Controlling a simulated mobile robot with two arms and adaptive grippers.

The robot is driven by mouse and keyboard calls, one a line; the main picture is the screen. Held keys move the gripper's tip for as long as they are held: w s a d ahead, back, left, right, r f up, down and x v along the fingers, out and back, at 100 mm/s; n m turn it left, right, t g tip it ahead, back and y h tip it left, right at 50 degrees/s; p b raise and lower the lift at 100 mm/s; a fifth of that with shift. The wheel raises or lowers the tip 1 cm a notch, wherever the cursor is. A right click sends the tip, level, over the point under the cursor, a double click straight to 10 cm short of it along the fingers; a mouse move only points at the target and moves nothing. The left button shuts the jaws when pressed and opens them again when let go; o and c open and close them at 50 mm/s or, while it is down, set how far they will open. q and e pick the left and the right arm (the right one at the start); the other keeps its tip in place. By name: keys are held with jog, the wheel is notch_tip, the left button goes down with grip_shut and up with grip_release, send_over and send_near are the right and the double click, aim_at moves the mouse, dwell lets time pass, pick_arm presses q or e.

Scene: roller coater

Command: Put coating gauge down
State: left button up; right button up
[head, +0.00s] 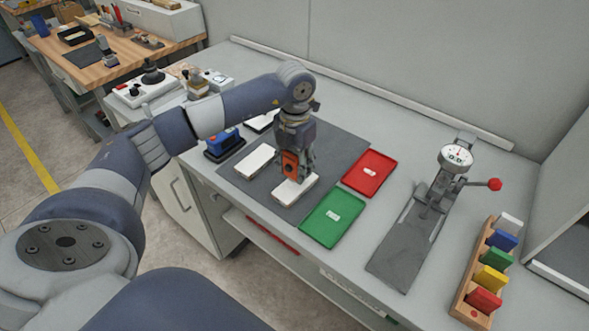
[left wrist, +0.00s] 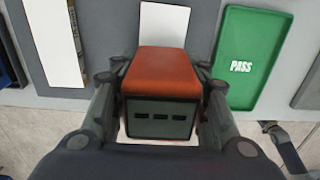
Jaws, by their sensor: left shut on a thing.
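The coating gauge (head: 290,163) is an orange and dark grey block held by my left gripper (head: 301,172). In the left wrist view the gauge (left wrist: 160,78) sits between both fingers of my left gripper (left wrist: 161,95), which is shut on it. The gauge is over a white panel (head: 303,191) on the dark grey mat (head: 338,150). The white panel also shows in the left wrist view (left wrist: 163,24). I cannot tell whether the gauge touches the panel. My right gripper is not in view.
A green PASS tray (head: 345,207) and a red tray (head: 377,166) lie to the right. Another white panel (head: 254,161) and a blue block on a black base (head: 224,139) are left. A dial-gauge stand (head: 407,240) and a rack of coloured tiles (head: 472,288) stand farther right.

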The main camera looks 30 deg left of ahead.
aim_at(294, 174)
pick_arm(q)
notch_tip(294, 174, down, 2)
jog(key=shift+s+f+p, duration=0.1)
jog(key=shift+p, duration=0.35)
jog(key=shift+f, duration=0.2)
jog(key=shift+f, duration=0.1)
jog(key=shift+f+b, duration=0.15)
jog(key=shift+b, duration=0.15)
jog(key=o, duration=1.2)
